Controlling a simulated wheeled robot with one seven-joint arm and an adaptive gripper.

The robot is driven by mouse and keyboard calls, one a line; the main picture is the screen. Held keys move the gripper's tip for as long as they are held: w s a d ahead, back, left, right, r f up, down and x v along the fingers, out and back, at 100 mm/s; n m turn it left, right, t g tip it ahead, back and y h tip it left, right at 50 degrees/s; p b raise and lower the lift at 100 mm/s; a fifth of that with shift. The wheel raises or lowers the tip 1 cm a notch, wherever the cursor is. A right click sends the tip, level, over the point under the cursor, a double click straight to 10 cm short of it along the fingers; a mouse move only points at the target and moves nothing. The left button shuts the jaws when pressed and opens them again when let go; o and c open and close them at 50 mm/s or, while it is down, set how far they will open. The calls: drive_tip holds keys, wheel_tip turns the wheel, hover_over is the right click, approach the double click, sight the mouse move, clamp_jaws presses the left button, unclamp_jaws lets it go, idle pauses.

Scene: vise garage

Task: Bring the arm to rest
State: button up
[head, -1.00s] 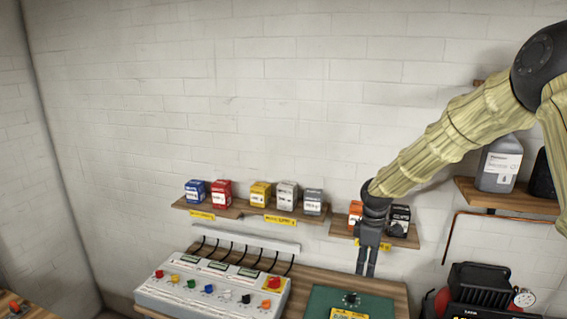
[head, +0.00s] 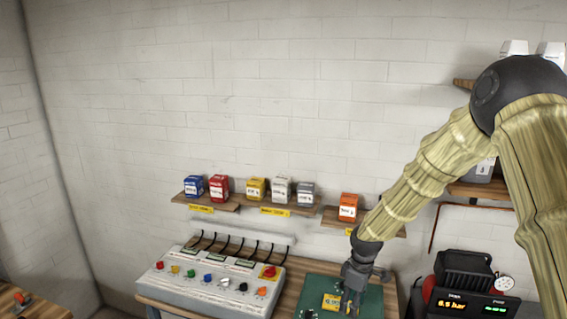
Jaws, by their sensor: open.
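My gripper (head: 350,300) hangs from the dark wrist of my arm in the head view, pointing down over the green mat (head: 374,303) on the workbench. It is open, with its fingertips in front of a small yellow item (head: 332,301) on the mat. I cannot tell whether the fingers touch that item. My arm comes in from the right side and bends at a black elbow at the upper right.
A control box (head: 210,282) with coloured knobs stands left of the mat. Boxes, among them an orange box (head: 348,207), sit on wall shelves behind my wrist. A black and red compressor (head: 465,283) stands to the right.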

drive_tip(key=s+a+f+m, duration=0.2)
drive_tip(key=s+f+m, duration=0.2)
drive_tip(key=s+f, duration=0.9)
drive_tip(key=s+d+f+m, duration=0.2)
drive_tip(key=s+f+m, duration=0.15)
drive_tip(key=s, duration=0.65)
drive_tip(key=s+d+f+m, duration=0.15)
drive_tip(key=s+f, duration=0.25)
drive_tip(key=s, duration=0.6)
drive_tip(key=s+d+f+m, duration=0.1)
drive_tip(key=s+f+m, duration=0.25)
drive_tip(key=s, duration=0.65)
wheel_tip(320, 180, down, 14)
drive_tip(key=b, duration=1.4)
drive_tip(key=shift+h, duration=0.4)
drive_tip(key=shift+n, duration=0.25)
